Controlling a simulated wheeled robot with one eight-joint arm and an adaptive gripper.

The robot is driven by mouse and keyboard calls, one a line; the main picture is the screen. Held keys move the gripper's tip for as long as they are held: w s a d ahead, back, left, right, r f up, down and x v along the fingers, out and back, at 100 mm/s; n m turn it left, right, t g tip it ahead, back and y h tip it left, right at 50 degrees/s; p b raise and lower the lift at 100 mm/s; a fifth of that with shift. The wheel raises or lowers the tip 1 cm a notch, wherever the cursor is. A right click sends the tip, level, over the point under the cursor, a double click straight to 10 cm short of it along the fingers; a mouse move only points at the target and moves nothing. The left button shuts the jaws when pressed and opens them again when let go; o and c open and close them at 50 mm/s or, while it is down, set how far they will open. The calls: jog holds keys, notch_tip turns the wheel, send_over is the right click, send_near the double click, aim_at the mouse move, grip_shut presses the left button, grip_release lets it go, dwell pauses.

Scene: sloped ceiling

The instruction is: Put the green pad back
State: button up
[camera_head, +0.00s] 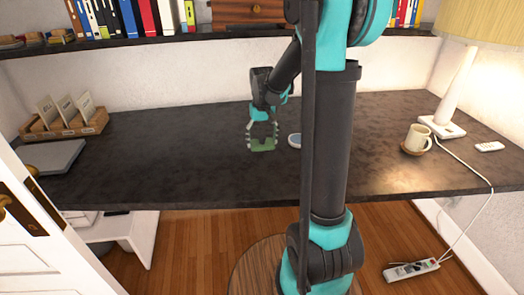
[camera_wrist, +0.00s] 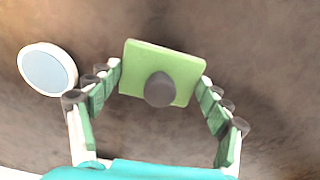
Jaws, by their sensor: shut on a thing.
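The green pad (camera_wrist: 142,60) is a squarish flat green piece with a dark round knob (camera_wrist: 160,90) on it. In the wrist view it sits between the fingertips of my gripper (camera_wrist: 160,77), which is shut on its two sides. In the head view the pad (camera_head: 262,145) hangs from my gripper (camera_head: 262,141) over the middle of the dark desk (camera_head: 190,150). I cannot tell whether it touches the desktop.
A mug (camera_head: 418,138) on a brown coaster, a lamp (camera_head: 455,90) and a remote (camera_head: 489,146) stand at the right. A wooden card holder (camera_head: 92,127) and a grey laptop-like slab (camera_head: 58,157) are at the left. A bookshelf (camera_head: 130,42) overhangs the back. The desk's left-middle is clear.

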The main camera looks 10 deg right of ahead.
aim_at(262, 156)
jog(key=shift+f, duration=2.35)
jog(key=shift+f, duration=0.15)
jog(key=o, duration=1.1)
notch_tip(262, 156, up, 12)
jog(key=shift+r, duration=0.1)
jog(key=shift+s+d, duration=0.15)
jog(key=shift+s, duration=0.25)
jog(key=s+d+f+t, duration=0.1)
jog(key=s+f, duration=0.3)
jog(key=s, duration=0.3)
jog(key=s+d+f+t, duration=0.1)
jog(key=s+f, duration=0.3)
jog(key=s, duration=0.3)
jog(key=s+d+f+t, duration=0.1)
jog(key=s+f+t, duration=0.1)
jog(key=s+f, duration=0.2)
jog(key=shift+s+d+f+m, duration=0.1)
jog(key=shift+s+d+m, duration=0.1)
jog(key=shift+s, duration=0.6)
jog(key=shift+s+d+m, duration=0.2)
jog(key=shift+s, duration=0.6)
